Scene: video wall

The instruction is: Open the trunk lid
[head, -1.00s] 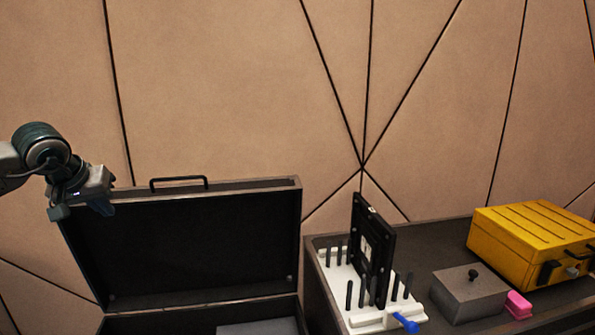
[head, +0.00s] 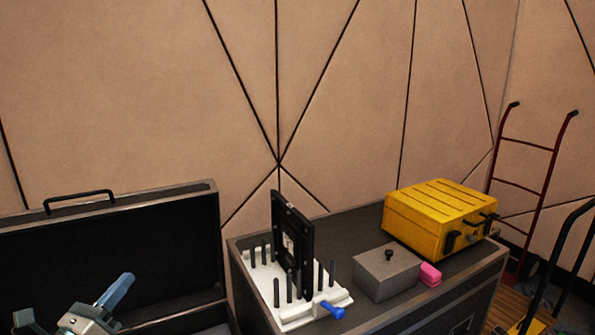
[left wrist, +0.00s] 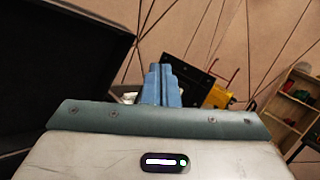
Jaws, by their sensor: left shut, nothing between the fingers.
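The trunk lid (head: 165,240) is raised and stands upright at the left of the head view, its dark inside facing me. A black handle (head: 78,197) shows on its top edge. Only a little of the trunk body below shows at the picture's lower edge. My left gripper (head: 121,283) is shut and empty in front of the lid's lower part, with its blue fingers pointing up and right. In the left wrist view the fingers (left wrist: 162,82) are together, and the dark lid (left wrist: 60,60) fills the left side, apart from them. My right gripper is not in view.
Right of the trunk, a dark case (head: 350,221) bears a white pegged rack (head: 300,317) with a black upright panel (head: 283,230), a grey box (head: 385,275), a pink block (head: 430,273) and a yellow case (head: 430,222). A red hand truck (head: 525,185) stands behind at the right.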

